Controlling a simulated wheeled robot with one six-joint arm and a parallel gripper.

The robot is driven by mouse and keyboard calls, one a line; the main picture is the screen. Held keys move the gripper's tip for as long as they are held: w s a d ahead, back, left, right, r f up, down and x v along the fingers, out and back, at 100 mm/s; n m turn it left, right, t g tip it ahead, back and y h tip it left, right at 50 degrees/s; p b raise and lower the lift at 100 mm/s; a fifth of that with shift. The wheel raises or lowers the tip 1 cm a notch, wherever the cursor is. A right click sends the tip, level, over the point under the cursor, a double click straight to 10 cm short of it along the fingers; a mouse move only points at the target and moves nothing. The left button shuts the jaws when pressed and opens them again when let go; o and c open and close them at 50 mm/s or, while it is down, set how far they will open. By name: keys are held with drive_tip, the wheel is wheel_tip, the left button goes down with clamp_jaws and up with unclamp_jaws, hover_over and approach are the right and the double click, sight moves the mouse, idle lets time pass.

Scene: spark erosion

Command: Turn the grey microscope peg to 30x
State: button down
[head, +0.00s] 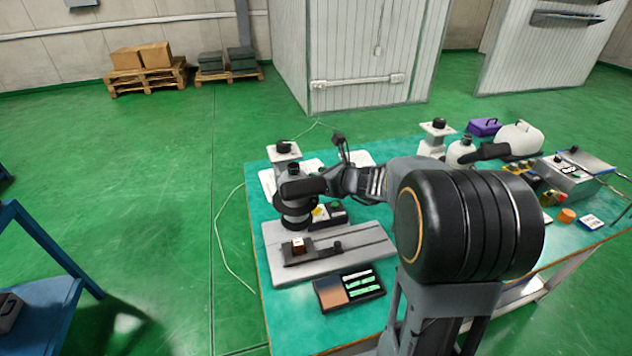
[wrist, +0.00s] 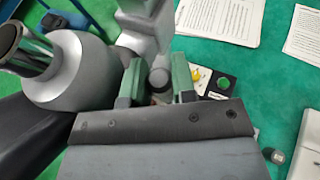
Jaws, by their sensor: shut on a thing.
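The grey microscope (head: 297,214) stands on its flat base plate (head: 372,252) at the left end of the teal table. Its silver body (wrist: 80,72) fills the upper left of the wrist view. The grey peg (wrist: 160,80) is a short rounded cylinder between the two green-padded fingers of my gripper (wrist: 156,72), which is shut on it. In the head view my gripper (head: 310,186) is at the microscope's side, and my own arm hides the peg. No magnification marking is readable.
A control box with a yellow knob (wrist: 197,75) and a dark green button lies below my gripper. Paper sheets (wrist: 222,20) lie beyond it. A dark tray (head: 349,288) sits at the front edge. A second microscope-like stand (head: 432,146) and other equipment stand farther right.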

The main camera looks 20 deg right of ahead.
drive_tip(key=shift+s+d+m+t+h+b, duration=0.15)
drive_tip(key=shift+s+m+t+h+b, duration=0.15)
drive_tip(key=shift+s+m+h+b, duration=0.35)
drive_tip(key=shift+w+h, duration=0.15)
drive_tip(key=shift+h, duration=0.1)
drive_tip(key=c, duration=1.2)
unclamp_jaws()
drive_tip(key=p+v, duration=0.1)
drive_tip(key=v, duration=1.3)
